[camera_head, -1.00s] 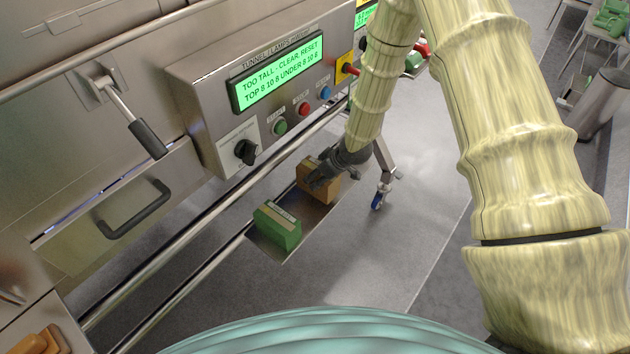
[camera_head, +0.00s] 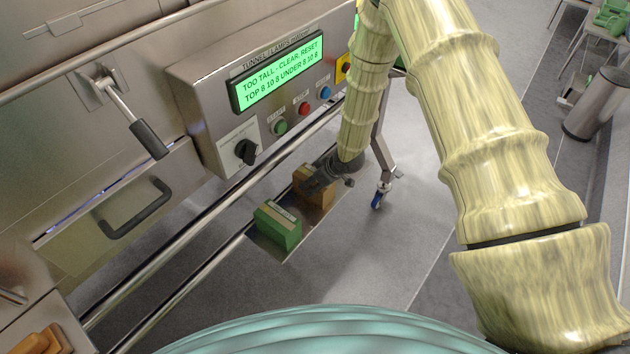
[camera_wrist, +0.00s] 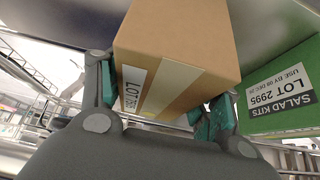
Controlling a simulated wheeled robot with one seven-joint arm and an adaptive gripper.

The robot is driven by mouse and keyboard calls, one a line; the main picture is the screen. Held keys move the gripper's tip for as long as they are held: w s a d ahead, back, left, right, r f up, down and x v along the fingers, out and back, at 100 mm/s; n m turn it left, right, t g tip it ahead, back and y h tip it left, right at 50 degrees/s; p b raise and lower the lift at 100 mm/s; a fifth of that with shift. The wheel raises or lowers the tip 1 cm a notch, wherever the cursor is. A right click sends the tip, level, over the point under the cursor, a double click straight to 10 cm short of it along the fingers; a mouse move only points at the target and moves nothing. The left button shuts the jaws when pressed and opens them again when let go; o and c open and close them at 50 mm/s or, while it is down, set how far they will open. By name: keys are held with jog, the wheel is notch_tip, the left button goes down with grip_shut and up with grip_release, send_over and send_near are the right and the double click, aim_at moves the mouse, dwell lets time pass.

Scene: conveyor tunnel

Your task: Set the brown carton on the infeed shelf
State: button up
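The brown carton (camera_head: 316,193) is at the far end of the dark infeed shelf (camera_head: 291,247), beyond a green carton (camera_head: 277,225). My gripper (camera_head: 318,180) is at the brown carton. In the wrist view the brown carton (camera_wrist: 180,45) fills the space between the two fingers of my gripper (camera_wrist: 162,105), with a pad against each side; it looks shut on it. A white LOT label and a tape strip face the camera. The carton's underside is hidden, so I cannot tell whether it touches the shelf. The green carton (camera_wrist: 285,85) shows close on the right.
A control panel (camera_head: 255,95) reads "TOO TALL - CLEAR, RESET". Steel rails (camera_head: 215,205) run along the machine beside the shelf. A caster leg (camera_head: 382,185) stands just right of my gripper. Open grey floor lies to the right.

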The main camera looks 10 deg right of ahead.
jog(key=shift+o, duration=1.4)
jog(key=shift+r, duration=0.25)
jog(key=v, duration=1.1)
jog(key=shift+s+d+r, duration=0.15)
jog(key=shift+s+r, duration=0.1)
jog(key=shift+r, duration=0.05)
jog(key=s+f+m+g+h, duration=0.1)
jog(key=s+f+m, duration=0.1)
jog(key=s+f, duration=0.6)
jog(key=s+f+m+g, duration=0.1)
jog(key=s+f+m, duration=0.3)
jog(key=s, duration=0.7)
jog(key=s+d+f+m+g+h, duration=0.1)
jog(key=s+f, duration=0.1)
jog(key=s, duration=0.8)
jog(key=s+d+f+m+g+h, duration=0.1)
jog(key=s+f, duration=0.2)
jog(key=s, duration=0.7)
jog(key=shift+g+h, duration=0.4)
